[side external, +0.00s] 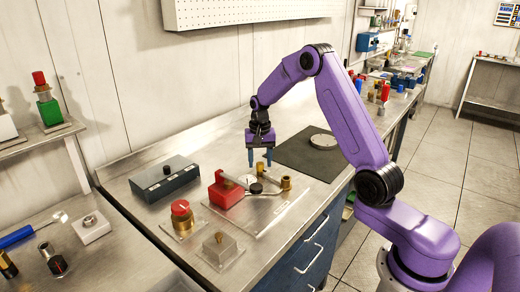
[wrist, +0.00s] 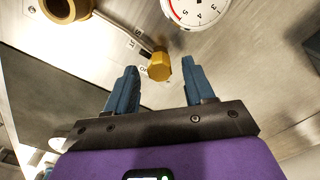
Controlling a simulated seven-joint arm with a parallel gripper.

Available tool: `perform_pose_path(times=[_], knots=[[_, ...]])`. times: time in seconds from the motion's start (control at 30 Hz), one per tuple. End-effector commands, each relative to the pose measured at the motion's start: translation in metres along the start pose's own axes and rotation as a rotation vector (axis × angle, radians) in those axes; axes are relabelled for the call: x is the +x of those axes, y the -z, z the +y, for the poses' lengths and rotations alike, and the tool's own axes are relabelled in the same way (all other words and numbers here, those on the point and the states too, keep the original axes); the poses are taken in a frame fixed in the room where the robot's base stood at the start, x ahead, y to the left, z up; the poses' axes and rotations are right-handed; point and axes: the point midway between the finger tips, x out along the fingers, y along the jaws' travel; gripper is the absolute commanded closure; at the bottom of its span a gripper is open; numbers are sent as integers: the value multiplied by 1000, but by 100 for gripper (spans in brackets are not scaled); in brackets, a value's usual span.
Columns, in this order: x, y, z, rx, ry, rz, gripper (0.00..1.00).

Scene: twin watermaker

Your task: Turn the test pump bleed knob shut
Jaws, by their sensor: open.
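The bleed knob, a small hexagonal brass knob (wrist: 159,66), shows in the wrist view on the metal plate beside partly readable printed letters. In the side view it seems to be the brass piece (side external: 259,170) just under my fingers. My gripper (side external: 260,160) is open and points down over the test pump. In the wrist view its two blue fingertips stand on either side of the knob, with gaps, and nothing is held. The pump has a red body (side external: 226,190) and a white gauge (side external: 247,180); the gauge also shows in the wrist view (wrist: 197,10).
A brass cup-like fitting (side external: 286,183) stands on the pump plate, right of the gauge. A dark box (side external: 165,180) lies to the left. A dark mat (side external: 300,155) lies behind.

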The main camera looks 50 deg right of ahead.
Motion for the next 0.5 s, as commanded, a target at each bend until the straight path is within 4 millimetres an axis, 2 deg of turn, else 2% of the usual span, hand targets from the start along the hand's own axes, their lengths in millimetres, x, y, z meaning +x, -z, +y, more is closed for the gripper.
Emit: perform_pose_path(times=[0.17, 0.5], knots=[[-21, 1, -1, -1, 3, 5, 47], [-92, 1, -1, 0, 4, 6, 47]])
